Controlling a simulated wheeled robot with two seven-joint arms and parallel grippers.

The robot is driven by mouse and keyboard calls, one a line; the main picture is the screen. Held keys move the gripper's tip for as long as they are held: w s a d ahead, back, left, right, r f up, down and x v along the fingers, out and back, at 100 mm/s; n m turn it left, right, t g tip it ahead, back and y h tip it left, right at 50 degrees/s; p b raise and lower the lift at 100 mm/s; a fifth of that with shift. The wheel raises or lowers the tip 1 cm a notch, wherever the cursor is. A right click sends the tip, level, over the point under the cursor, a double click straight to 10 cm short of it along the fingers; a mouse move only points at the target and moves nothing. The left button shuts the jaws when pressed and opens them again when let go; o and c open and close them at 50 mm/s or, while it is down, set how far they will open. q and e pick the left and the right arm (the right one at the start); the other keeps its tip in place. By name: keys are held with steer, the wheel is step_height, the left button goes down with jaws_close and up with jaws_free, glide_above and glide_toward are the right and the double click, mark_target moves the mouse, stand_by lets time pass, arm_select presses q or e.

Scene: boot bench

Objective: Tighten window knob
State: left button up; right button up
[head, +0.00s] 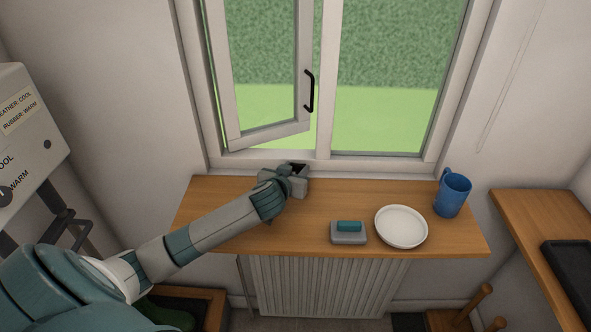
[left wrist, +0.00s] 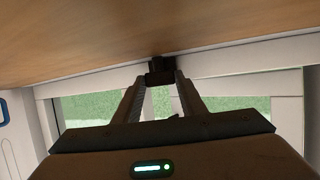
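The window (head: 265,75) has its left sash standing ajar, with a black handle (head: 309,92) on the sash's right edge. My left gripper (head: 297,172) is at the back of the wooden sill, below that sash. In the left wrist view a small dark knob-like block (left wrist: 160,71) sits between the tips of my left gripper (left wrist: 161,84). The block fills the gap and both fingers appear to touch it. In the head view the gripper hides most of it. My right gripper is in neither view.
On the sill (head: 330,200) stand a grey dish with a teal block (head: 349,227), a white plate (head: 401,227) and a blue mug (head: 453,194), all right of my gripper. A ribbed radiator (head: 325,285) is below. A labelled panel (head: 30,130) is at left.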

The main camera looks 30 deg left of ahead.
arm_select(q)
steer(key=shift+a+h, duration=0.1)
steer(key=shift+h, duration=0.2)
steer(key=shift+a+m+h, duration=0.1)
steer(key=shift+m+h, duration=0.5)
steer(key=shift+m, duration=0.1)
steer(key=o, duration=1.1)
steer(key=shift+c, duration=0.2)
steer(key=shift+n+y, duration=0.4)
steer(key=shift+y, duration=0.1)
